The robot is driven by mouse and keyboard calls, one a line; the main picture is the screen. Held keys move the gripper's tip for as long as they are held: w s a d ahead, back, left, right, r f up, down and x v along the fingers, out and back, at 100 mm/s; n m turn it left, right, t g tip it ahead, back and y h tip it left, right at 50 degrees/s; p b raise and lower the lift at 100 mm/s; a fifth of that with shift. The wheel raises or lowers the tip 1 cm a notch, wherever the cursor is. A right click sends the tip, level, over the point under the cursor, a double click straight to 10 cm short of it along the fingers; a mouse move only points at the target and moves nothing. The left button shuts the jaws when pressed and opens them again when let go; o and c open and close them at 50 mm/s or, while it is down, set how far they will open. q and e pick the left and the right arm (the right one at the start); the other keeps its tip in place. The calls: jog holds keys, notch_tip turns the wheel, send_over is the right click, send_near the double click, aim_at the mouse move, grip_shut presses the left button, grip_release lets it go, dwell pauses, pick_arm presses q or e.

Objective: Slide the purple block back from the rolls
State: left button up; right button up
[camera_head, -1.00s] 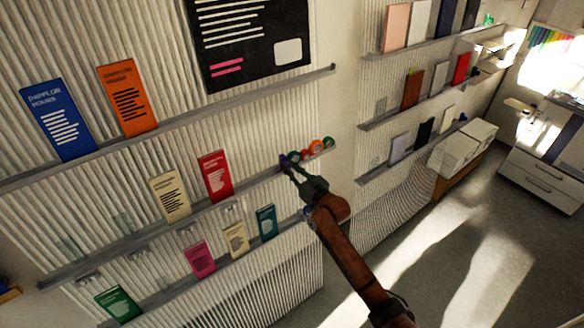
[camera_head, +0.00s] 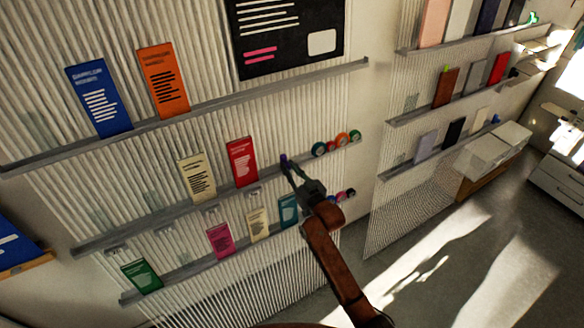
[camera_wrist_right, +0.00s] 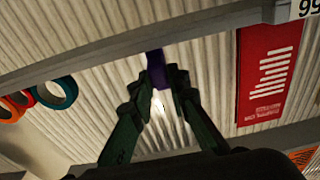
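The purple block (camera_head: 283,158) is at the right part of the middle wall shelf, between the red booklet and the rolls. My right gripper (camera_head: 286,165) reaches up to it from below right. In the right wrist view the purple block (camera_wrist_right: 157,68) sits between the two fingertips of my right gripper (camera_wrist_right: 160,84), which appear closed against its sides. The coloured rolls (camera_head: 341,139) stand on the shelf to the right, with a clear gap to the block. In the wrist view the rolls (camera_wrist_right: 58,92) are at the left. My left gripper is out of view.
The red booklet (camera_head: 242,161) stands on the shelf left of the block, with bare shelf between. A cream booklet (camera_head: 196,177) is farther left. A lower shelf (camera_head: 190,266) holds more booklets and small rolls (camera_head: 340,196), partly behind my arm. Another shelved panel stands at the right.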

jog(key=o, duration=0.5)
jog(key=shift+c, duration=0.2)
jog(key=shift+s+d, duration=0.1)
jog(key=shift+d, duration=0.05)
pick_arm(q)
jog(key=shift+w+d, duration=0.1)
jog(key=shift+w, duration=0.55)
pick_arm(e)
jog(key=v, duration=1.1)
jog(key=shift+s, duration=0.35)
jog(key=shift+d, duration=0.1)
